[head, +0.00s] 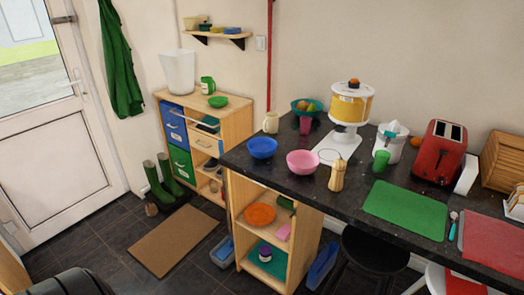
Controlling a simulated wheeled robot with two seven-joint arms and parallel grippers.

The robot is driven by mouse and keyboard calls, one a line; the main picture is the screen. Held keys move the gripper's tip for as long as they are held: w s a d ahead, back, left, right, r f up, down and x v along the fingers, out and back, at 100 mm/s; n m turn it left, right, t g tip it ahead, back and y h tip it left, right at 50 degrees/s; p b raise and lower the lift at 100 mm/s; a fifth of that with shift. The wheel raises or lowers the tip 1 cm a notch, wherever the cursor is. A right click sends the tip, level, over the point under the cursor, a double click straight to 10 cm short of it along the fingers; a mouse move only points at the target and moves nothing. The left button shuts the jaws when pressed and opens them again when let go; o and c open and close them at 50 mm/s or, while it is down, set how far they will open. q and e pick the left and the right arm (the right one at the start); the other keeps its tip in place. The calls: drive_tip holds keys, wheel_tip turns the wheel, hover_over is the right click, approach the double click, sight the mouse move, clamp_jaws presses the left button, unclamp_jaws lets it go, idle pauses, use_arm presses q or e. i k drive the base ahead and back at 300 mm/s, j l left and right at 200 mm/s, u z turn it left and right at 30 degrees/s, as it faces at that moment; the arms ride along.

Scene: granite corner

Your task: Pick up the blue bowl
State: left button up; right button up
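The blue bowl (262,149) stands upright near the left end of the dark granite counter (350,205). It looks empty. The pink bowl (303,163) stands just right of it and a little nearer. Nothing covers the blue bowl. Neither of my grippers shows in the head view.
Behind the blue bowl stand a cream mug (271,123), a pink cup (305,126) and a teal fruit bowl (299,106). A yellow-and-white dispenser (350,106) is to the right. A brown mat (172,240) lies on the floor. A black stool (374,249) stands by the counter.

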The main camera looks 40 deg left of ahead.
sight(260, 147)
drive_tip(key=i+j+z, duration=0.1)
drive_tip(key=j, duration=0.4)
drive_tip(key=i+j+z, duration=0.1)
drive_tip(key=j, duration=0.45)
drive_tip(key=i+j, duration=0.1)
drive_tip(key=j, duration=0.45)
drive_tip(key=z, duration=0.05)
